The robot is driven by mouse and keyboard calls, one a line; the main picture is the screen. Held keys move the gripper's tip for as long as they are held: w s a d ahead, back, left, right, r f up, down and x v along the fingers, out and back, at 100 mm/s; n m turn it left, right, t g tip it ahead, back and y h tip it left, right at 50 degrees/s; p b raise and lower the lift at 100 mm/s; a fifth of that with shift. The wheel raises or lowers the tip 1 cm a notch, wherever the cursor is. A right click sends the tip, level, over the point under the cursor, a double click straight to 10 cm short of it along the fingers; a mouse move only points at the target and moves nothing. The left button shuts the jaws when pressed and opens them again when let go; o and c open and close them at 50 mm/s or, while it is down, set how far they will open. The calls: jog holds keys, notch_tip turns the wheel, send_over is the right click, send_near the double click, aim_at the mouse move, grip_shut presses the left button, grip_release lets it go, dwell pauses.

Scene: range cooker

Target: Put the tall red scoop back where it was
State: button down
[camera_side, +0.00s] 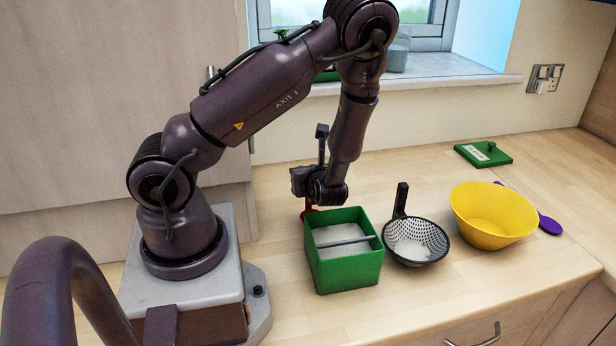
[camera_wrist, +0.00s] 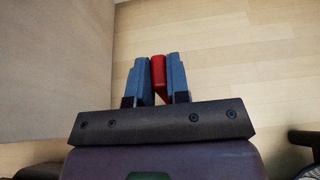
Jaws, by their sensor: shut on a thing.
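The red scoop (camera_wrist: 158,66) is between the two blue fingers of my gripper (camera_wrist: 157,80) in the wrist view. Only a narrow red part of it shows there. In the side view, a bit of red (camera_side: 307,210) shows low beneath my wrist, at the back left corner of the green box. The rest of the scoop is hidden, so I cannot tell whether it touches the worktop. My gripper is shut on it.
The green box (camera_side: 345,276) holds white material and has a bar across its top. A black-handled sieve (camera_side: 432,234), a yellow bowl (camera_side: 492,215) and a purple spoon (camera_side: 549,225) stand to its right. A green lid (camera_side: 484,153) lies behind. Bare worktop (camera_side: 420,165) is behind the sieve.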

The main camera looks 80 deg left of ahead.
jog(key=shift+f, duration=0.35)
jog(key=c, duration=1.1)
grip_release()
jog(key=shift+f, duration=0.15)
jog(key=shift+d+r, duration=0.3)
jog(key=v, duration=1.1)
jog(key=s+d+r+n+t+h, duration=0.2)
jog(key=d+r+n+h, duration=0.3)
jog(key=r+n, duration=0.4)
jog(key=s+d+r+n+t+h, duration=0.2)
jog(key=d+r+n+h, duration=0.4)
jog(key=r, duration=0.5)
jog(key=n+t+h, duration=0.1)
jog(key=n+h, duration=0.1)
jog(key=n, duration=0.1)
jog(key=shift+s+r+t+h, duration=0.3)
jog(key=shift+s+r, duration=0.05)
jog(key=shift+s, duration=0.05)
